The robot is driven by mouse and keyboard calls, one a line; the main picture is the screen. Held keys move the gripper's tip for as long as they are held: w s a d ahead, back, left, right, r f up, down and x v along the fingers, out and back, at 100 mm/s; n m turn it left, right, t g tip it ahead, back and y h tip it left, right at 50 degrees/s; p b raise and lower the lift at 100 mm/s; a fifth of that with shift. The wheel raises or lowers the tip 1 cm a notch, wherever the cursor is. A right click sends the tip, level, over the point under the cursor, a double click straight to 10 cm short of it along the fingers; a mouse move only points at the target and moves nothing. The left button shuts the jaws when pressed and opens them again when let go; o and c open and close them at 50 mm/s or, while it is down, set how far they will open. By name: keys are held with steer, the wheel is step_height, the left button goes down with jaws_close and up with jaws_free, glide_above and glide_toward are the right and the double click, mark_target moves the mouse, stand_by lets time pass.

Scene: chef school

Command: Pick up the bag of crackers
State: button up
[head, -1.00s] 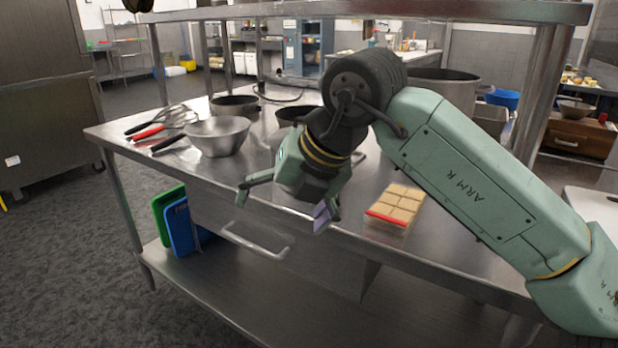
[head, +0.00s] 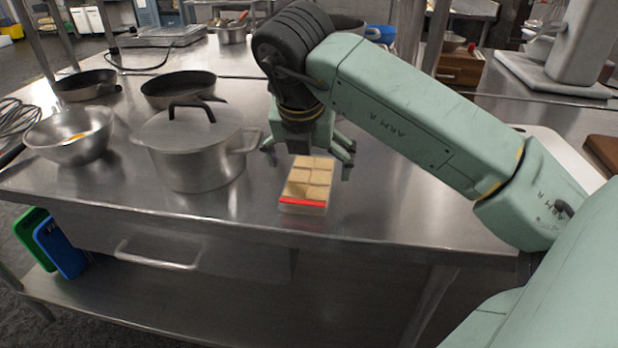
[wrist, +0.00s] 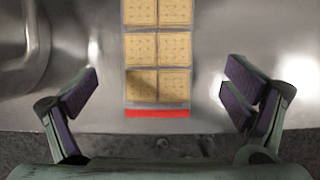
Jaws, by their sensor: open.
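The bag of crackers (head: 307,184) is a clear pack of square tan crackers with a red strip along its near end. It lies on the steel table close to the front edge. In the wrist view the bag (wrist: 158,50) runs up the middle of the picture, its red end nearest and its far end cut off by the frame. My gripper (head: 308,168) is above the bag, pointing down, with its fingers spread. In the wrist view my open gripper (wrist: 160,98) has one finger on each side of the bag, apart from it. Nothing is held.
A lidded steel pot (head: 190,150) stands close on the left of the bag. Farther left are a metal bowl (head: 68,136) and two dark pans (head: 178,88). The steel table (head: 400,205) is clear to the right of the bag.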

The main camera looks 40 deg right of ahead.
mark_target(309, 177)
steer(key=p+x, duration=0.1)
steer(key=x, duration=0.4)
steer(key=shift+w+r+p, duration=0.1)
steer(key=shift+w+p, duration=0.05)
steer(key=shift+p, duration=0.2)
steer(key=shift+c, duration=0.5)
steer(key=c, duration=1.2)
